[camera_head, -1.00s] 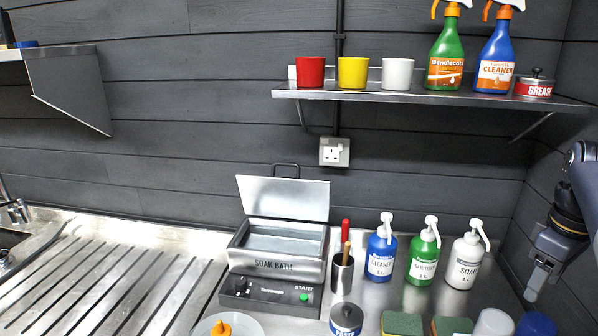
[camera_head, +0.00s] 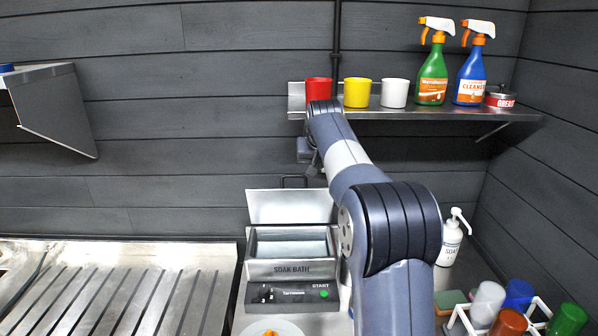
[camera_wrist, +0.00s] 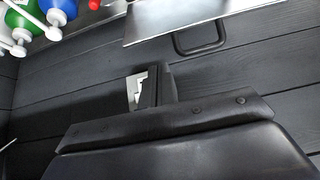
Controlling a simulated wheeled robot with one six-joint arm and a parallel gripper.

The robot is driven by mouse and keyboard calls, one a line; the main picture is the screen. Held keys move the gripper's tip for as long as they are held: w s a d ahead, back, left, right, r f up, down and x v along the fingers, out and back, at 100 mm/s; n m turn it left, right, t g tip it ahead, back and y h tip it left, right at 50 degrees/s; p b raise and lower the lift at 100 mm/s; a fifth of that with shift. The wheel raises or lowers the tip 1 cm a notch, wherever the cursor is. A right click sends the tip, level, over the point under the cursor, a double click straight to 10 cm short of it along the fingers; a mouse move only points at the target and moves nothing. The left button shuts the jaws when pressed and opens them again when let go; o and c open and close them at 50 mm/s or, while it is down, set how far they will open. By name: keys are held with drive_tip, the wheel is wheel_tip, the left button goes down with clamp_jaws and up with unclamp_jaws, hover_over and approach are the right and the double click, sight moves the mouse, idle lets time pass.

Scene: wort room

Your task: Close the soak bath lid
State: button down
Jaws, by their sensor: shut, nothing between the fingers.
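The soak bath (camera_head: 290,268) is a steel box on the counter, left of my arm in the head view. Its lid (camera_head: 290,206) stands raised and tilted back, with the inside of the bath exposed. A dark loop handle (camera_head: 293,181) is at the lid's top edge. In the wrist view the lid (camera_wrist: 180,14) and its handle (camera_wrist: 201,38) are at the top. My gripper (camera_wrist: 153,86) is shut and empty, apart from the handle. In the head view my gripper is partly hidden by my arm, near the wall above the lid.
A shelf (camera_head: 420,114) above holds cups, two spray bottles and a grease tin. A soap bottle (camera_head: 451,243) stands right of my arm. A white rack (camera_head: 462,322) with cups is at lower right. The ribbed drainer (camera_head: 120,300) on the left is clear.

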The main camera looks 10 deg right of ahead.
sight(316, 189)
drive_tip(key=p+x, duration=0.2)
drive_tip(key=x, duration=0.7)
drive_tip(key=shift+d, duration=0.15)
drive_tip(key=shift+f, duration=0.15)
